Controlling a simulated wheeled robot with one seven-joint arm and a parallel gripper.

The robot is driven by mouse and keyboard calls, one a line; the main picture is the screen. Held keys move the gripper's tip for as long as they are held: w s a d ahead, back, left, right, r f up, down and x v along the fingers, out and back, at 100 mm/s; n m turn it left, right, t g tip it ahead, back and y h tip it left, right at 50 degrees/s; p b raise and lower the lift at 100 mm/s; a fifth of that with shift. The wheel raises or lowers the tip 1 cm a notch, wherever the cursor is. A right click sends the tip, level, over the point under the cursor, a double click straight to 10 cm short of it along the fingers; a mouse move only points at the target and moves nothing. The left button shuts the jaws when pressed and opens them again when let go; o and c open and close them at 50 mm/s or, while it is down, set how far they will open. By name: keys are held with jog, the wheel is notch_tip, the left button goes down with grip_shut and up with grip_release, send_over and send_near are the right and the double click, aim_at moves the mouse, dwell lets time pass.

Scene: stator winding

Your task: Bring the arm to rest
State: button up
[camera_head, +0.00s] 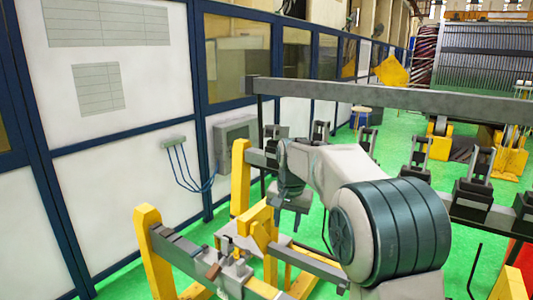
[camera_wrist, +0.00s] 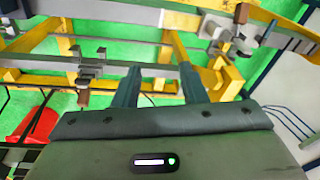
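My gripper (camera_wrist: 160,72) shows in the wrist view with its two dark fingers apart and nothing between them. It is over a grey rail (camera_wrist: 155,70) of a yellow frame; the height between them is hard to judge. In the camera_head view my arm, with its dark ribbed joint, reaches from the lower right over the work area, and the fingers cannot be made out there.
A yellow frame (camera_head: 155,262) with grey rails and clamps stands below and left of my arm. A white panelled wall (camera_head: 95,170) is left. Green floor (camera_head: 120,285) is open near it.

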jog(key=s+d+n+t+b, duration=0.1)
jog(key=s+d, duration=0.2)
jog(key=s, duration=0.6)
jog(key=s+d+n+b, duration=0.1)
jog(key=s+d, duration=0.3)
jog(key=s, duration=0.5)
jog(key=s+d+f+n, duration=0.1)
jog(key=s+f, duration=0.2)
jog(key=s, duration=0.3)
jog(key=s+d+f+t+b, duration=0.1)
jog(key=s+f, duration=0.2)
jog(key=s, duration=0.4)
jog(key=shift+s+d+n, duration=0.25)
jog(key=shift+n, duration=0.15)
